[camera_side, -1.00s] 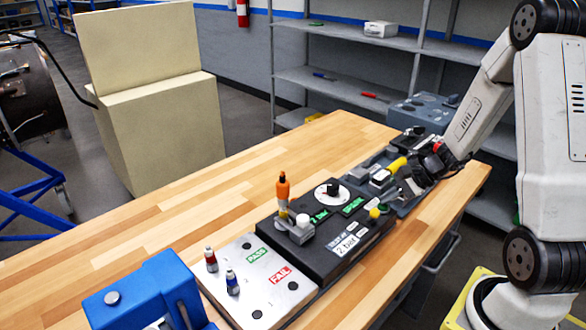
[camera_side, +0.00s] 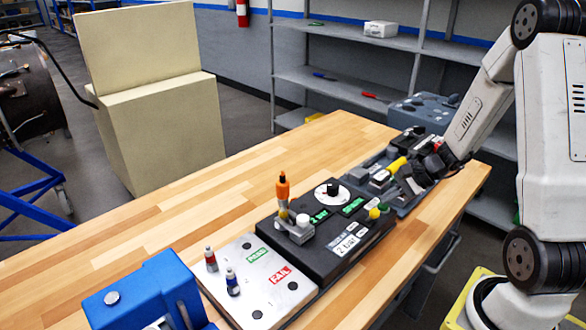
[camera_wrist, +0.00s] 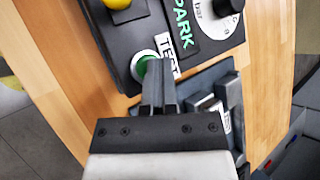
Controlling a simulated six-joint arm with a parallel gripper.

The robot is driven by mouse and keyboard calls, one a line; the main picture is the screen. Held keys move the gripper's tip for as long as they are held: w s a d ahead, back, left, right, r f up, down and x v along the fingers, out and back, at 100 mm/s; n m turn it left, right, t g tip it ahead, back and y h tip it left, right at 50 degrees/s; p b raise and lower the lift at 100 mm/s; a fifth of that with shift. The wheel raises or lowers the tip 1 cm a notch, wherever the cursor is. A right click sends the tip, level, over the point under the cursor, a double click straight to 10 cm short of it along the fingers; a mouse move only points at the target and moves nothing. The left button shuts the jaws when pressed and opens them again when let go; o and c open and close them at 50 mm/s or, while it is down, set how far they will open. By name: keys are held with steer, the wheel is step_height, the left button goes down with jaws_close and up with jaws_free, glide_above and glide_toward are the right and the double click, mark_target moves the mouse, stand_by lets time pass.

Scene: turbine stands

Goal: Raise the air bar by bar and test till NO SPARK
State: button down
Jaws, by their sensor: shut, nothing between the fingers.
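A black test box (camera_side: 340,236) stands on the bench, with a dial and black knob (camera_side: 332,190) on top. It has a green display reading "2 bar" (camera_side: 319,214) and a second green display (camera_side: 353,206). In the wrist view this second display (camera_wrist: 183,22) shows "PARK", its start cut off. The green test button (camera_side: 384,207) with a pale ring sits at the box's near right edge; it also shows in the wrist view (camera_wrist: 144,66). My gripper (camera_side: 403,190) is shut and empty, its fingertips (camera_wrist: 157,66) close beside the button. Contact cannot be told.
A yellow knob (camera_side: 375,212) sits next to the button. An orange-topped plug (camera_side: 283,190) stands on the box. A PASS/FAIL plate (camera_side: 262,300) holds two small bottles. A blue block (camera_side: 145,293) is at the front. The left of the bench is clear.

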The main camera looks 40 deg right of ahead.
mark_target(385, 206)
steer(key=shift+r, duration=3.05)
steer(key=shift+a, duration=0.1)
steer(key=shift+a+f, duration=0.1)
steer(key=shift+a, duration=0.2)
steer(key=s+a+f+n+g+h, duration=0.1)
steer(key=s+a+n+g+h, duration=0.1)
steer(key=a+n, duration=0.5)
steer(key=s+a+f+n+g+h, duration=0.1)
steer(key=a+n+h, duration=0.3)
steer(key=a+n, duration=0.4)
steer(key=shift+s+a+f+n+g, duration=0.2)
steer(key=shift+s+n+g, duration=0.35)
steer(key=shift+n, duration=1.25)
